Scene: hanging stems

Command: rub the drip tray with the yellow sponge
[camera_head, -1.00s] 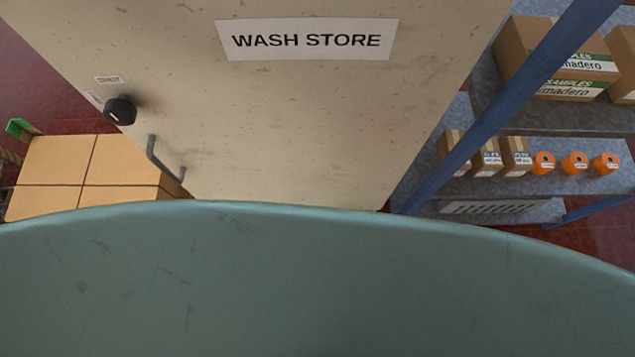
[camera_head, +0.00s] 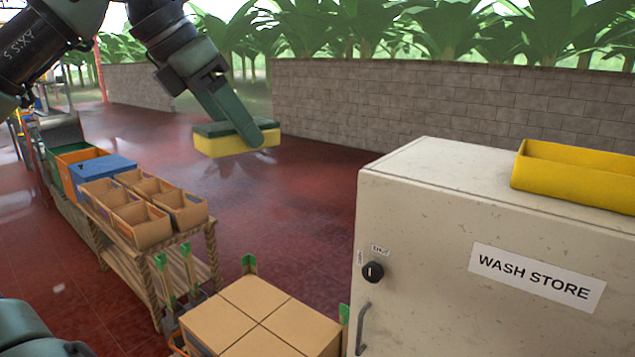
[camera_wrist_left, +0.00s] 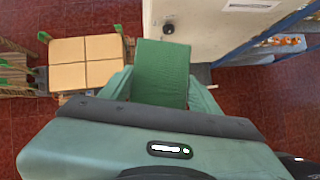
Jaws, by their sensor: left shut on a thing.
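The yellow sponge (camera_head: 222,147) has a green pad on its top side. My left gripper (camera_head: 250,133) is shut on it and holds it up in the air, over the red floor at the centre left. In the left wrist view, the sponge's green face (camera_wrist_left: 161,72) shows between the fingers; its yellow side is hidden there. I cannot make out the drip tray in either current view. My right gripper is not in view.
A cream cabinet (camera_head: 430,215) marked WASH STORE stands at the right, with a yellow bin (camera_head: 575,180) on top. A stack of cardboard boxes (camera_head: 260,320) stands beside it. A wooden table (camera_head: 185,270) holds open cartons. The floor behind is clear up to a block wall.

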